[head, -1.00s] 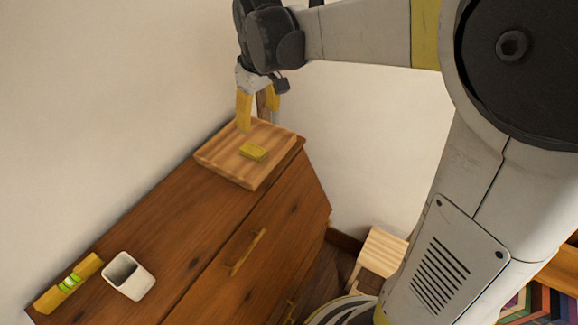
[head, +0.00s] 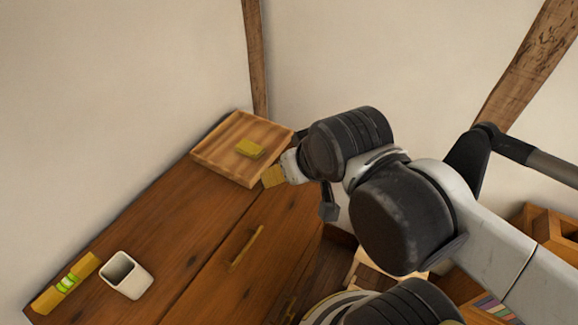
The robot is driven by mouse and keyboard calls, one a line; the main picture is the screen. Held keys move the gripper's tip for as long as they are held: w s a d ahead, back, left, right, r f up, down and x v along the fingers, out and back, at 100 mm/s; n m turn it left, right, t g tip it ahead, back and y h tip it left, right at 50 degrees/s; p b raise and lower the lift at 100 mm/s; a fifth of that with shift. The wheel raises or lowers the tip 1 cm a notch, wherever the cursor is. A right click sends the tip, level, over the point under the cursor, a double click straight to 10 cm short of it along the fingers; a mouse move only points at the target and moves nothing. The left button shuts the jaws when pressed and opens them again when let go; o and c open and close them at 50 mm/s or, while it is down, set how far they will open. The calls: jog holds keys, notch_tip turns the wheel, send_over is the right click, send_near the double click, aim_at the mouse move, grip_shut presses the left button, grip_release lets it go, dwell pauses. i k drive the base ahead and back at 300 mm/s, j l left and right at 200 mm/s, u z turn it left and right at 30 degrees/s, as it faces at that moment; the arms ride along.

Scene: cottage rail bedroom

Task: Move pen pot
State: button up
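The pen pot appears to be the white, square-mouthed cup (head: 126,276) standing upright and empty-looking on the dresser top at the lower left. My gripper (head: 272,177) is at the front edge of the dresser, near the right corner of the wooden tray, well away from the pot. Its yellow fingers are seen nearly edge-on and overlap, so their opening is unclear. Nothing shows held in it.
A wooden tray (head: 212,156) with a yellow block (head: 249,149) on it sits at the dresser's far end. A yellow level with a green vial (head: 66,284) lies left of the pot. The dresser top (head: 160,222) between pot and tray is clear. The wall borders its left side.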

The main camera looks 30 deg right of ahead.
aim_at(123, 273)
jog(key=u, duration=1.55)
jog(key=i+j+z, duration=0.1)
jog(key=j+z, duration=0.7)
